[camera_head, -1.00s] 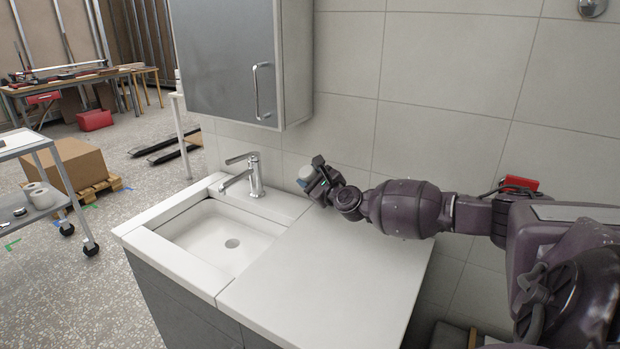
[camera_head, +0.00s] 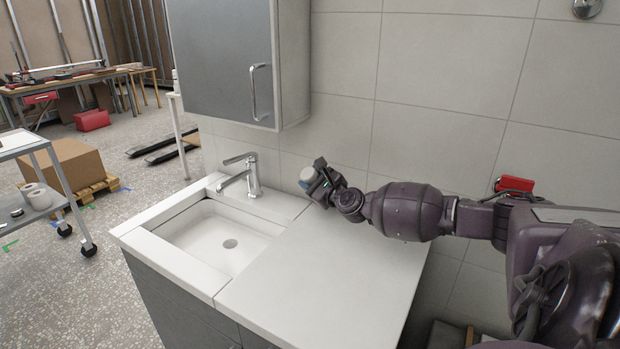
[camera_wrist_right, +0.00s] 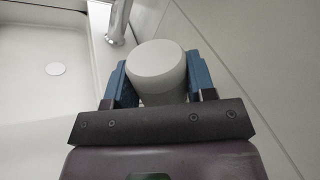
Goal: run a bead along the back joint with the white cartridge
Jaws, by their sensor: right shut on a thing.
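The white cartridge (camera_wrist_right: 158,66) is between the blue fingers of my right gripper (camera_wrist_right: 158,80) in the right wrist view, its round end facing the camera. In the head view my right gripper (camera_head: 318,184) holds the cartridge (camera_head: 308,174) low over the back of the white counter (camera_head: 330,270), close to the tiled wall and right of the tap. The back joint, where counter meets wall, is partly hidden behind my right arm. The cartridge's far end is hidden, so I cannot tell whether it touches the joint. My left gripper is not in view.
The basin (camera_head: 215,240) and chrome tap (camera_head: 248,178) are left of my right gripper. A grey wall cabinet (camera_head: 235,60) hangs above the tap. The front of the counter is clear. A trolley (camera_head: 40,180) stands at the far left.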

